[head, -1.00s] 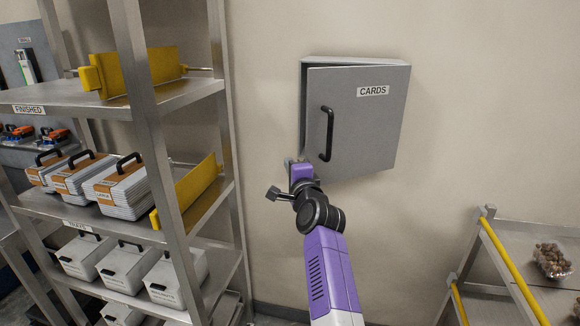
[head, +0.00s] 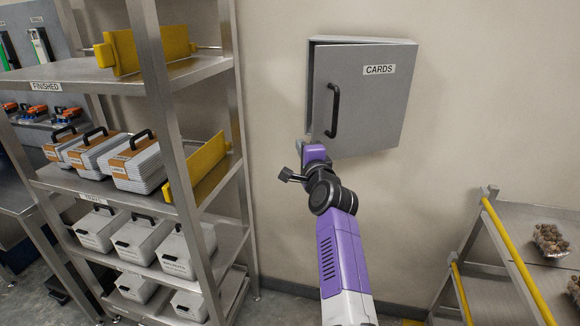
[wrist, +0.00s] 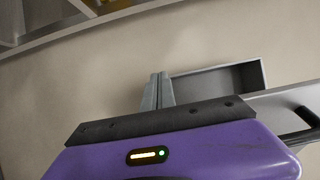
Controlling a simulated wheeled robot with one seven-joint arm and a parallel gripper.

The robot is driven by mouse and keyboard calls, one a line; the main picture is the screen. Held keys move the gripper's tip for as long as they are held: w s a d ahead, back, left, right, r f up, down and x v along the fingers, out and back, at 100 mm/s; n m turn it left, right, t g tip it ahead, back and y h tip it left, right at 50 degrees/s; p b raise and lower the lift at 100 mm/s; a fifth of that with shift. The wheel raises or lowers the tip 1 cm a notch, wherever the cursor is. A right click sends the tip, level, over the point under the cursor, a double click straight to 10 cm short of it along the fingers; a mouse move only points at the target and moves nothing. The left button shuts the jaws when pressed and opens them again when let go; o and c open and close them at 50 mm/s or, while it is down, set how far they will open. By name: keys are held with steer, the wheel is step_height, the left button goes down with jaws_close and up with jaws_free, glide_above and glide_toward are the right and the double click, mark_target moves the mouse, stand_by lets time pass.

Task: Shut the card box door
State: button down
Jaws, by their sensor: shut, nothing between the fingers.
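The grey card box (head: 312,62) is on the wall, with its door (head: 375,105) labelled CARDS and standing ajar. The door's free edge is on the left, with a black handle (head: 333,110) near it. In the wrist view I see the box's open inside (wrist: 215,84), with the door (wrist: 285,97) swung out to the right and its handle (wrist: 300,122) at the frame's edge. My gripper (wrist: 158,90) is shut and empty, in front of the box's left side. In the head view it is near the door's lower left corner, its fingertips mostly hidden by my wrist.
A metal shelf rack (head: 160,100) with cases, white bins and yellow dividers stands to the left. A low sloped rack (head: 485,240) with yellow rails and bagged goods is at lower right. The wall around the box is bare.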

steer(key=s+a, duration=0.4)
steer(key=s, duration=0.6)
steer(key=s+d+f+b, duration=0.1)
steer(key=s+d+b, duration=0.1)
steer(key=d, duration=0.8)
steer(key=s+d+f+b, duration=0.1)
steer(key=s+d, duration=0.2)
steer(key=d, duration=0.7)
steer(key=s+a+r+n+g+y, duration=0.1)
steer(key=s+a+r+n+y, duration=0.1)
steer(key=s+a+y, duration=0.3)
steer(key=w+a+h+p, duration=0.1)
steer(key=w+a, duration=0.2)
steer(key=w, duration=0.4)
steer(key=w+a+h+p, duration=0.1)
steer(key=w+a, duration=0.2)
steer(key=w, duration=0.4)
steer(key=shift+a, duration=0.25)
steer(key=shift+w+a, duration=0.1)
steer(key=shift+w, duration=0.05)
